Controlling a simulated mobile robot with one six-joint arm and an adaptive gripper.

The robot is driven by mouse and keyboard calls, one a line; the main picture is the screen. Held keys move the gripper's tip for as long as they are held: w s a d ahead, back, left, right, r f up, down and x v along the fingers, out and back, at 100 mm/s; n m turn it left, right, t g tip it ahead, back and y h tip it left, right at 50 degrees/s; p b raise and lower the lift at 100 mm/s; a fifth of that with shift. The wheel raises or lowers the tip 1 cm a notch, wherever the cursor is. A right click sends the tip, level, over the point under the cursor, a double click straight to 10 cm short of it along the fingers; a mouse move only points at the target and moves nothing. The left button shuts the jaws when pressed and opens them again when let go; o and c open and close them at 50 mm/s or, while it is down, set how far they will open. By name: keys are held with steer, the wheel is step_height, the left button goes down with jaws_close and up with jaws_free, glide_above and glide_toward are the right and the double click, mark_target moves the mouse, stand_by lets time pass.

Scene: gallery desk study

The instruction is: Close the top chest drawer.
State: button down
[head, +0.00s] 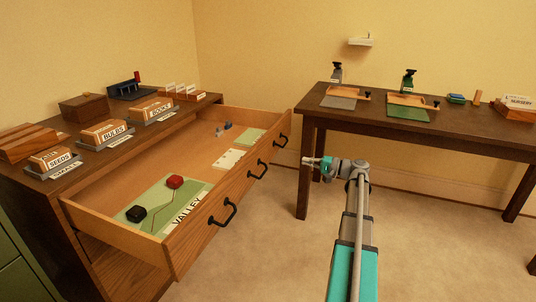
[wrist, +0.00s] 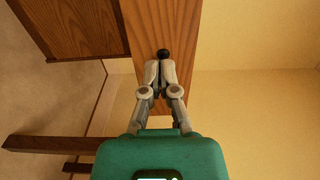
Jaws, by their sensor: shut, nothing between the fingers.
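The top chest drawer (head: 198,221) is pulled far out of the dark wooden chest (head: 25,183). Its front has several black handles (head: 281,141). My gripper (head: 304,161) is shut and empty, just right of the drawer front's far end and near the far handle in the head view. In the wrist view my gripper (wrist: 162,75) points at the wooden drawer front (wrist: 145,25), with a black handle end (wrist: 163,54) just beyond the fingertips. I cannot tell whether they touch.
The drawer holds a green "VALLEY" board (head: 160,205) with red and black pieces, plus cards. Labelled boxes (head: 105,131) stand on the chest top. A dark table (head: 450,137) with clamps and boards is at the right. Carpet (head: 260,250) lies open before the drawer.

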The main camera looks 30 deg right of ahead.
mark_target(267, 152)
steer(key=shift+w+a, duration=0.1)
steer(key=shift+w, duration=0.05)
steer(key=x, duration=1.3)
steer(key=shift+w+a, duration=0.2)
steer(key=shift+w, duration=0.1)
steer(key=shift+w, duration=0.2)
stand_by(0.4)
